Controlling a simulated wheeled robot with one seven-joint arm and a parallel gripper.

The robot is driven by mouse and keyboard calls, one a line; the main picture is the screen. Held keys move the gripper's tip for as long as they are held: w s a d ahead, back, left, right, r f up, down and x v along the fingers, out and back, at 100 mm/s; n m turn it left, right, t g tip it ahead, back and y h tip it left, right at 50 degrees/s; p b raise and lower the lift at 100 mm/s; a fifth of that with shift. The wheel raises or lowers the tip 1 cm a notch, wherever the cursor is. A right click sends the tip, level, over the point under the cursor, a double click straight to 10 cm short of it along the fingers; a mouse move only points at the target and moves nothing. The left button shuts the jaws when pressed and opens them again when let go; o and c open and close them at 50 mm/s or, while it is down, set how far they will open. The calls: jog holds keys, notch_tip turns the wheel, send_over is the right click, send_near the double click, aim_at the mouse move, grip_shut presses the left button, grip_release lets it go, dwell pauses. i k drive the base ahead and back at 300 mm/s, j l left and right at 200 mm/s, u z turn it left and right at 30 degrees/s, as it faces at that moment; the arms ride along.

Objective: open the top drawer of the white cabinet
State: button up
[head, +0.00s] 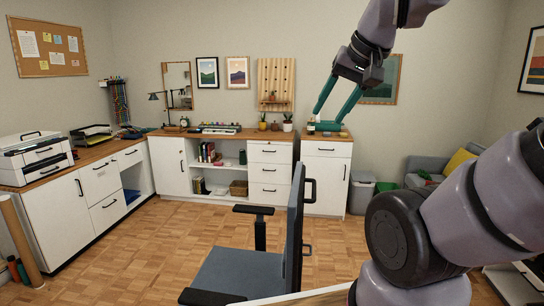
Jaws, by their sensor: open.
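White cabinets with wooden tops stand along the back wall. The rightmost white cabinet (335,183) has a top drawer (326,149) with a dark handle, above a door with an upright handle. To its left is a white drawer stack (269,171) with several dark bar handles; its top drawer (269,153) looks shut. I cannot tell which cabinet the task means. My gripper (325,129) has teal fingers, spread open and empty.
A dark office chair (237,270) stands between me and the back cabinets, its backrest partly covering them. A left-hand counter (80,220) carries a white printer (33,158). A grey bin (361,193) and a sofa (428,166) are at right. The wooden floor (170,230) is clear at left centre.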

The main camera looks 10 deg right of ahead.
aim_at(263, 153)
jog(key=i+l, duration=0.15)
jog(key=l, duration=0.25)
jog(key=i+l, duration=0.1)
jog(key=l, duration=0.3)
jog(key=i+l, duration=0.15)
jog(key=l, duration=0.25)
jog(key=i+l, duration=0.15)
jog(key=l, duration=0.2)
jog(key=i+l, duration=1.7)
jog(key=l, duration=0.2)
jog(key=i+j, duration=0.15)
jog(key=i, duration=0.65)
jog(key=i+j, duration=0.1)
jog(key=i, duration=0.7)
jog(key=i+j, duration=1.1)
jog(key=i, duration=0.35)
jog(key=j+u, duration=0.05)
jog(key=j, duration=0.05)
